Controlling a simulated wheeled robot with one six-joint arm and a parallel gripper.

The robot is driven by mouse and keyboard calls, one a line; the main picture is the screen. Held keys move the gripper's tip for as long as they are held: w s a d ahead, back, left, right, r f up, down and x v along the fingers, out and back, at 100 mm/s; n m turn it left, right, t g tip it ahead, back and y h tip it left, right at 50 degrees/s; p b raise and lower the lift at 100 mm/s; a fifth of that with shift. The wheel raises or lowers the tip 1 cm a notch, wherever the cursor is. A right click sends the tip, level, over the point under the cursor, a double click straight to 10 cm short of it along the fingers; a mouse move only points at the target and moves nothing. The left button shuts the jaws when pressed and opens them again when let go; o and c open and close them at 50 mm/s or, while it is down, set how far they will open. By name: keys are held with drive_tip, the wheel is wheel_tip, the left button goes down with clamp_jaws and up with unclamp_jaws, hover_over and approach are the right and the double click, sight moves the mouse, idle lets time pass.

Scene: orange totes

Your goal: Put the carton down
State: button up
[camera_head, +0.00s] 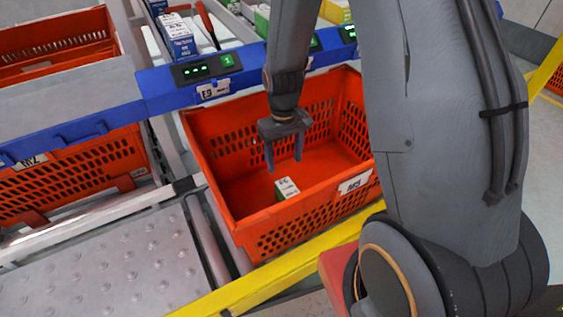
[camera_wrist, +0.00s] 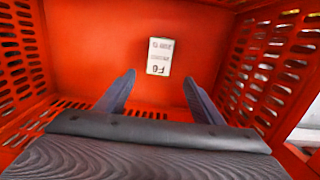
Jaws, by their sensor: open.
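The carton (camera_head: 286,188) is small, white and green, and lies on the floor of the orange tote (camera_head: 262,241) near its front wall. In the wrist view the carton (camera_wrist: 160,56) shows printed text on its white top and sits beyond the fingertips, apart from them. My gripper (camera_head: 284,163) points down inside the tote, above the floor, and its fingers are spread with nothing between them. The fingers of my gripper also show in the wrist view (camera_wrist: 158,82).
Another orange tote (camera_head: 75,175) stands at the left beside a studded metal plate (camera_head: 110,265). A blue rail (camera_head: 185,83) with lit displays runs behind the tote, with boxes (camera_head: 178,36) on the shelf beyond. A yellow rail (camera_head: 270,272) runs along the front. The tote floor around the carton is clear.

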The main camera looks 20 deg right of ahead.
drive_tip(key=s+a+r, duration=0.4)
drive_tip(key=s+r, duration=0.5)
drive_tip(key=r, duration=0.2)
drive_tip(key=s+a+r, duration=0.5)
drive_tip(key=s+r, duration=0.5)
drive_tip(key=r, duration=0.2)
drive_tip(key=shift+s+n+t+y, duration=0.25)
drive_tip(key=shift+n+t+y, duration=0.05)
drive_tip(key=shift+n+y, duration=0.1)
drive_tip(key=shift+a+r, duration=0.1)
drive_tip(key=d+r+m+p, duration=0.3)
drive_tip(key=d+r+p, duration=0.6)
drive_tip(key=p, duration=0.9)
drive_tip(key=shift+d+r+h+p, duration=0.2)
drive_tip(key=shift+r+h+p, duration=0.15)
drive_tip(key=shift+r, duration=0.4)
